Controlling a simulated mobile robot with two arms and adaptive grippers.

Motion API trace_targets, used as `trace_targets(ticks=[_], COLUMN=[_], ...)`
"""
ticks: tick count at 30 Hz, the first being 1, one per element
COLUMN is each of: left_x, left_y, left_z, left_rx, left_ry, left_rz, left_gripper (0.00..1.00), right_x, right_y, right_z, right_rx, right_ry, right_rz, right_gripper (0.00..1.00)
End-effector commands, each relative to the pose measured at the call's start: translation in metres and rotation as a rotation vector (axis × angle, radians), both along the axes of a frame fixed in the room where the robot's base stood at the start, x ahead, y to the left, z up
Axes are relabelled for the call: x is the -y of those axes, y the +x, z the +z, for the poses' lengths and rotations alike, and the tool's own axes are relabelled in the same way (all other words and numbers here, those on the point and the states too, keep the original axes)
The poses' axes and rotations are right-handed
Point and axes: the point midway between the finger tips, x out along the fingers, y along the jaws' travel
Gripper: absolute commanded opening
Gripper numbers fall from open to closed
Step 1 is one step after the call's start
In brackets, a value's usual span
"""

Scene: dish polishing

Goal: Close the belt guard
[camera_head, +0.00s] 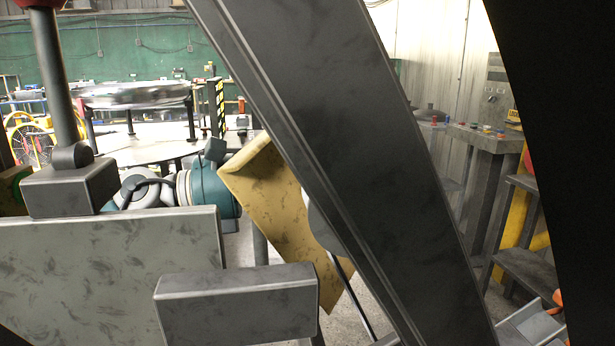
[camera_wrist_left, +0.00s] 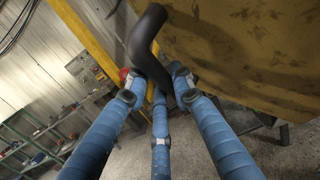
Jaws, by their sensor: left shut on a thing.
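The belt guard (camera_head: 268,180) is a scuffed yellow metal cover, tilted, near the middle of the head view. A wide dark diagonal bar hides its right part. In the left wrist view a large yellow plate (camera_wrist_left: 245,45), which looks like the guard, fills the upper right. A dark bent handle (camera_wrist_left: 147,38) stands out beside it. My left gripper (camera_wrist_left: 157,86) has blue fingers closed around the lower part of this handle. The handle's join to the guard is not clear. My left gripper is not visible in the head view, and my right gripper is in neither view.
A grey panel (camera_head: 110,270) and a grey block (camera_head: 237,303) stand in the left foreground. A teal motor (camera_head: 212,188) sits just left of the guard. A control console (camera_head: 485,138) stands at the right. A shiny metal dish (camera_head: 135,94) is farther back.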

Motion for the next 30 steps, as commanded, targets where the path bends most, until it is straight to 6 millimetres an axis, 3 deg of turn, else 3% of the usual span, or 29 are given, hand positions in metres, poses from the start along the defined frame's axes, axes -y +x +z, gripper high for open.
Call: trace_targets(ticks=[1, 12, 13, 15, 25, 30], left_x=[-0.002, -0.003, -0.003, -0.002, -0.004, -0.026], left_y=[0.004, 0.004, 0.004, 0.004, 0.002, -0.001], left_z=[0.008, 0.009, 0.009, 0.008, 0.004, 0.002], left_rx=[0.002, 0.003, 0.003, 0.003, 0.001, 0.001], left_ry=[-0.016, -0.018, -0.018, -0.017, -0.011, -0.01], left_rz=[0.015, 0.016, 0.016, 0.016, 0.011, 0.013], left_gripper=[0.0, 0.0, 0.29, 0.4, 0.4, 0.4], right_x=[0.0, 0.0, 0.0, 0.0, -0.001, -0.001], right_y=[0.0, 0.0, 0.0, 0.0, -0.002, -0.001], right_z=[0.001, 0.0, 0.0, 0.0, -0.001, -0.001], right_rx=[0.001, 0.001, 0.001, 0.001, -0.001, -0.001], right_ry=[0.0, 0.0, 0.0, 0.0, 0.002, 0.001], right_rz=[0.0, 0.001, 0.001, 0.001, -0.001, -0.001], right_gripper=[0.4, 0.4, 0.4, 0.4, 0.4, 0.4])
